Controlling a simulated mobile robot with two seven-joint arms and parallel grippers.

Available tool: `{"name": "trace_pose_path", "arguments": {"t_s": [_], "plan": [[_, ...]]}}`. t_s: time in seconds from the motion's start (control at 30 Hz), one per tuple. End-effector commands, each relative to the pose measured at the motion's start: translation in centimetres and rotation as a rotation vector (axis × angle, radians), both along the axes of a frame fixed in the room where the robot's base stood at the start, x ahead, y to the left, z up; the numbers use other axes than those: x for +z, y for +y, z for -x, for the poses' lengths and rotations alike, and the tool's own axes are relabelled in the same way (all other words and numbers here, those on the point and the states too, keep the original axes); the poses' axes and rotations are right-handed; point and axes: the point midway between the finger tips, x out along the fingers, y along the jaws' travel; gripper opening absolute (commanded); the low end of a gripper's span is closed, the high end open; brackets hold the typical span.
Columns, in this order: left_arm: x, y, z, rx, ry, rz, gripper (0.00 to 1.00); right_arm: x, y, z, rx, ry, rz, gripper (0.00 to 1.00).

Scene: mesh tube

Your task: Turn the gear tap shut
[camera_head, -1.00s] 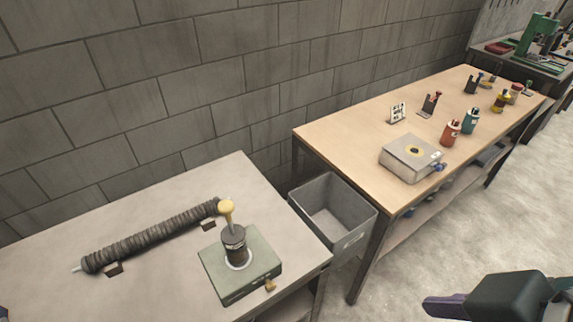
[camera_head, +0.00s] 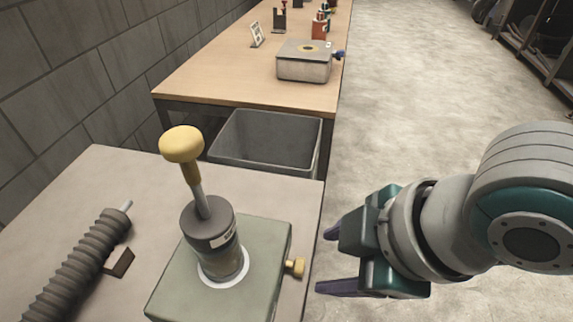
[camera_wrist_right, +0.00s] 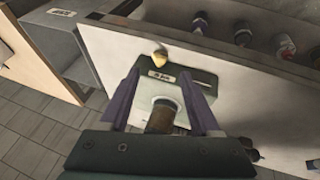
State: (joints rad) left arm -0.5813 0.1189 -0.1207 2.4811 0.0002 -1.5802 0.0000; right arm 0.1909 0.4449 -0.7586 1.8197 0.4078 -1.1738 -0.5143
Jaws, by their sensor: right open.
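A green-grey box (camera_head: 270,245) stands on the near table. A small brass-yellow tap (camera_head: 295,267) sticks out of its right side; the tap also shows in the right wrist view (camera_wrist_right: 160,58). A dark grey jar (camera_head: 208,226) with a label sits in a white ring on the box. A rod with a yellow knob (camera_head: 182,143) leans out of the jar's top. My right gripper (camera_head: 325,262) is open and empty, just right of the tap and apart from it in the head view. In the wrist view the tap lies beyond the gap between the fingers (camera_wrist_right: 160,85). My left gripper is out of view.
A dark ribbed tube (camera_head: 80,262) lies on the near table, left of the box. A grey bin (camera_head: 268,148) stands between the tables. A wooden table (camera_head: 215,85) behind holds a grey box (camera_head: 303,65) with a blue tap. Floor right of the table is clear.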

Motion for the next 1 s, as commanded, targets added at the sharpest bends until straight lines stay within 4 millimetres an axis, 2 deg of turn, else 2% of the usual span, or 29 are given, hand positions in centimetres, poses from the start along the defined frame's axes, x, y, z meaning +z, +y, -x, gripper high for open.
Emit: {"name": "trace_pose_path", "arguments": {"t_s": [0.2, 0.4, 0.53, 0.8, 1.0], "plan": [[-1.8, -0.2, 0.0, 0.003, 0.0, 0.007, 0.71, -4.2, 1.3, -1.4, -0.002, 0.003, -0.001, 0.64], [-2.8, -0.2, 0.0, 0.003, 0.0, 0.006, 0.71, -6.6, 2.1, -2.4, -0.001, 0.001, -0.001, 0.64], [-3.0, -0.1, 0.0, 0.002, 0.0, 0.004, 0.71, -7.2, 2.3, -2.7, -0.001, 0.001, 0.0, 0.64], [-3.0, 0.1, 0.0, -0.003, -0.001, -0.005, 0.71, -7.3, 2.4, -2.7, -0.001, 0.001, -0.001, 0.64], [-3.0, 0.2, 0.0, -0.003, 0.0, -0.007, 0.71, -7.3, 2.4, -2.7, -0.001, 0.001, 0.0, 0.42]]}}
